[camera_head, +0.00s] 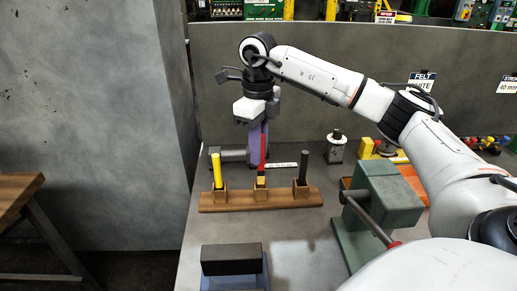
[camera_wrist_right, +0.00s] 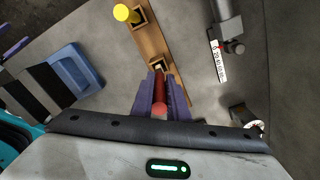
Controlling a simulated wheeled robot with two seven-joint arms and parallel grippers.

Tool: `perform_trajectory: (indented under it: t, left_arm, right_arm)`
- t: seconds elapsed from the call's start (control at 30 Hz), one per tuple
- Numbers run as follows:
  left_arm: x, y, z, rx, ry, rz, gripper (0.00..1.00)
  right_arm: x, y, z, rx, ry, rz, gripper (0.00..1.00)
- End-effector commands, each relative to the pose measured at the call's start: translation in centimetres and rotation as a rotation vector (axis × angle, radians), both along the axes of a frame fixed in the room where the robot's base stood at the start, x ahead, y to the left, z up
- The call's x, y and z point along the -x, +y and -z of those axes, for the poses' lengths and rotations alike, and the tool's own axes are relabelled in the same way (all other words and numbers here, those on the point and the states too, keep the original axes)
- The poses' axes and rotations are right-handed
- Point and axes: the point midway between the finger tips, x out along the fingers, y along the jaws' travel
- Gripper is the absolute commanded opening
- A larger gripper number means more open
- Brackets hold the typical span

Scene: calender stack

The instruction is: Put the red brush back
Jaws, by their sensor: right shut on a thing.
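The red brush (camera_head: 263,147) is held upright between the purple fingers of my right gripper (camera_head: 257,145). In the right wrist view the red handle (camera_wrist_right: 160,92) sits between the purple fingers of the gripper (camera_wrist_right: 160,85), which are shut on it. The wooden rack (camera_head: 290,198) lies below, with holders for several brushes. The brush's lower end is at the rack's middle holder (camera_head: 260,182); whether it is seated there I cannot tell. A yellow-handled brush (camera_head: 217,172) stands in the left holder and a black-handled one (camera_head: 303,165) in the right. My left gripper does not show.
A black block on a blue tray (camera_head: 265,278) is in front of the rack. A green machine (camera_head: 390,205) with a rod stands to the right.

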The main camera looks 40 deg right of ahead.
Motion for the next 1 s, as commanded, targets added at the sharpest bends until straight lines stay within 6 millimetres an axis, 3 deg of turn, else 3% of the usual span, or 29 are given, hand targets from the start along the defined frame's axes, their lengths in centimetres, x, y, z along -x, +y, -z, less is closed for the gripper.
perform_trajectory:
  t: [1.0]
  left_arm:
    - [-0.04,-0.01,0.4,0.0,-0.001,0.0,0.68]
  right_arm:
    - [-0.01,-0.02,1.07,0.0,0.0,0.0,0.0]
